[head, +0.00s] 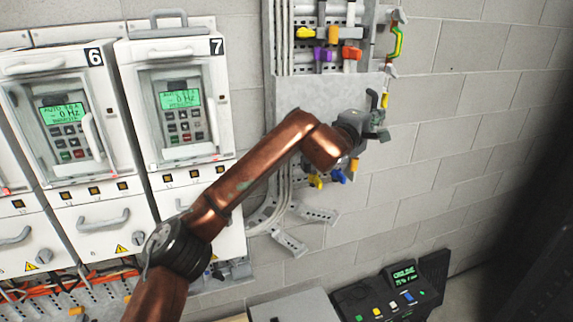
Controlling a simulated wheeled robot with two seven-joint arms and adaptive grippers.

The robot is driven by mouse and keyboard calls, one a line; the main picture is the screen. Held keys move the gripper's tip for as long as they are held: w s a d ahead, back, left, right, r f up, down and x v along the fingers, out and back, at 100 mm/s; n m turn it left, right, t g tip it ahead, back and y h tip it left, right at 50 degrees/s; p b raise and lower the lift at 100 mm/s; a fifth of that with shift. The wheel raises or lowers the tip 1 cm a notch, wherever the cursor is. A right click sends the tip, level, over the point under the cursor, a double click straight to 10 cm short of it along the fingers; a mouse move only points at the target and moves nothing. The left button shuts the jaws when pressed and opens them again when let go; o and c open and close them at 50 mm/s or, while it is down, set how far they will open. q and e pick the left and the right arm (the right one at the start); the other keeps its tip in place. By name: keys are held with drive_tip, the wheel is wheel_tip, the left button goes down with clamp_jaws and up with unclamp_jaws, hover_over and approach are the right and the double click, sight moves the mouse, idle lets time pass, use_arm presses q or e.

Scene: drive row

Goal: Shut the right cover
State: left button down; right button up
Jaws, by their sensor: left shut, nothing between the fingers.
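My left arm (262,172) reaches in from the lower left. Its gripper (379,118) is shut and empty, in front of the grey plate's right edge. Two white drive units with numbered covers show at left: the number 6 cover (20,92) and, to its right, the number 7 cover (136,100). Each has a light handle and a lit green display. Both look closed, though I cannot tell if they are latched. I cannot tell for sure which part is the right cover. My right gripper is not in view.
A grey plate (300,92) with terminals above and below it is on the block wall (450,110), partly behind my arm. Loose grey duct pieces (287,240) hang below. A black console (385,300) and a grey box (305,306) stand at the bottom.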

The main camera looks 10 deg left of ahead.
use_arm(q)
drive_tip(key=shift+w+n+t+y, duration=0.4)
drive_tip(key=shift+w+t+y, duration=0.15)
drive_tip(key=shift+w, duration=0.6)
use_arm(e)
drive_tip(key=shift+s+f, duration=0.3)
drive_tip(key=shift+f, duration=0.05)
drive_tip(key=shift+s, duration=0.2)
use_arm(q)
drive_tip(key=shift+b, duration=0.3)
